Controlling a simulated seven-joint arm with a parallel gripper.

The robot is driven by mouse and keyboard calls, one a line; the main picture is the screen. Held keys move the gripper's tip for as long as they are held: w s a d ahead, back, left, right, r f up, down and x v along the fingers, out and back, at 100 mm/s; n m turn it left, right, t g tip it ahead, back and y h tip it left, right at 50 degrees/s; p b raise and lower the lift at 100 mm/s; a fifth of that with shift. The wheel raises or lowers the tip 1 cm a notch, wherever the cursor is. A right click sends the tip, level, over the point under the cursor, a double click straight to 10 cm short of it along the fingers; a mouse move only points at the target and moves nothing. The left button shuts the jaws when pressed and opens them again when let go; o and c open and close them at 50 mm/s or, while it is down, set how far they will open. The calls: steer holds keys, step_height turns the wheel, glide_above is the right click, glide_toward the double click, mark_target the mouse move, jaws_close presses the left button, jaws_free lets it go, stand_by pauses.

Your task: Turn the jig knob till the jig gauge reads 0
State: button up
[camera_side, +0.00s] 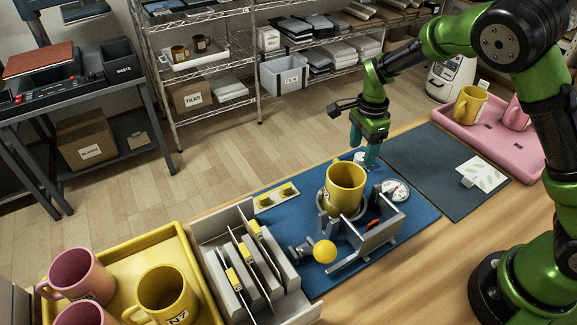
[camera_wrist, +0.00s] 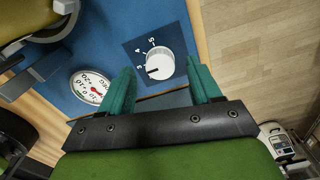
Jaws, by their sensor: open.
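The jig knob (camera_wrist: 162,60) is a white dial on a dark square plate marked 3, 4 and 5; its black mark points near the 3. In the side view the knob (camera_side: 360,157) is partly hidden by my fingers. My gripper (camera_wrist: 161,84) is open, its teal fingers on either side of the knob in the wrist picture; I cannot tell whether they touch it. In the side view my gripper (camera_side: 363,152) points down at it. The jig gauge (camera_wrist: 90,86) is a round white dial with a red needle; its reading is too small to tell. The gauge (camera_side: 396,190) also shows in the side view.
A yellow mug (camera_side: 345,184) stands in the metal jig on the blue mat (camera_side: 300,203), beside the gauge. A yellow ball-ended handle (camera_side: 325,251) is in front. A grey rack (camera_side: 222,229) and yellow tray (camera_side: 179,238) stand left; a pink tray (camera_side: 490,143) stands right.

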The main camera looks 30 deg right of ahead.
steer(key=shift+f, duration=1)
steer(key=c, duration=1)
steer(key=shift+c, duration=0.2)
